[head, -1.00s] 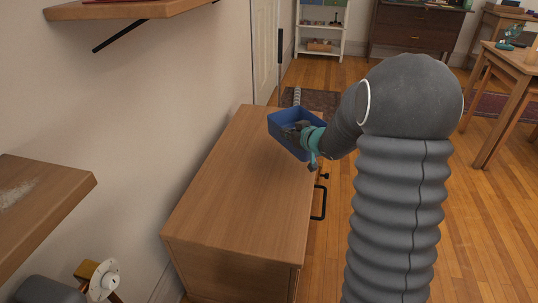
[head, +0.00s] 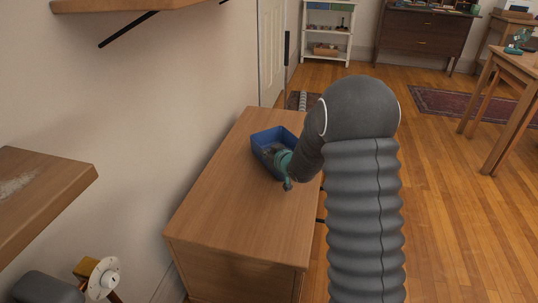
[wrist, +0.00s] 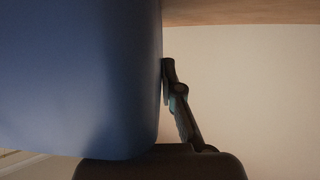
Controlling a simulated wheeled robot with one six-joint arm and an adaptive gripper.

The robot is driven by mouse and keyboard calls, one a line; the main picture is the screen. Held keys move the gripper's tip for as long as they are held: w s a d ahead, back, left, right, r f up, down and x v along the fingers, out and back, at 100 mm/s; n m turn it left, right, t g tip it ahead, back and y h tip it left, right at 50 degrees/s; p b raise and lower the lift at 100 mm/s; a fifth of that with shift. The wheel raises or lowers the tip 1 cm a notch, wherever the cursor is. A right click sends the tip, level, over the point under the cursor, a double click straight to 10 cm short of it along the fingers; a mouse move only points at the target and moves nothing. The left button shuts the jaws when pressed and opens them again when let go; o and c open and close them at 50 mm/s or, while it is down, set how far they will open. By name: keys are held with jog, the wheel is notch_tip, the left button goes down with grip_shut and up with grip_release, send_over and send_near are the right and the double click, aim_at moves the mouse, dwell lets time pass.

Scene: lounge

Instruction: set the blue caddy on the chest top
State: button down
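The blue caddy (head: 273,137) is an open box over the far part of the wooden chest top (head: 225,205) in the head view. It also fills the left of the wrist view (wrist: 75,70). My gripper (head: 274,153) reaches the caddy from the right, with its fingers at the caddy's near side. In the wrist view one dark finger lies along the caddy's edge; the other finger is hidden by the caddy. The gripper appears shut on the caddy's wall. Whether the caddy's base touches the chest top cannot be told.
The near part of the chest top is bare. A wall runs along the chest's left side, with wooden shelves (head: 45,195) jutting out at left. A white shelf unit (head: 328,30), a dark cabinet (head: 425,35) and a wooden table (head: 510,70) stand farther off.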

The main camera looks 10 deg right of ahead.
jog(key=shift+f, duration=0.15)
jog(key=c, duration=1.3)
grip_release()
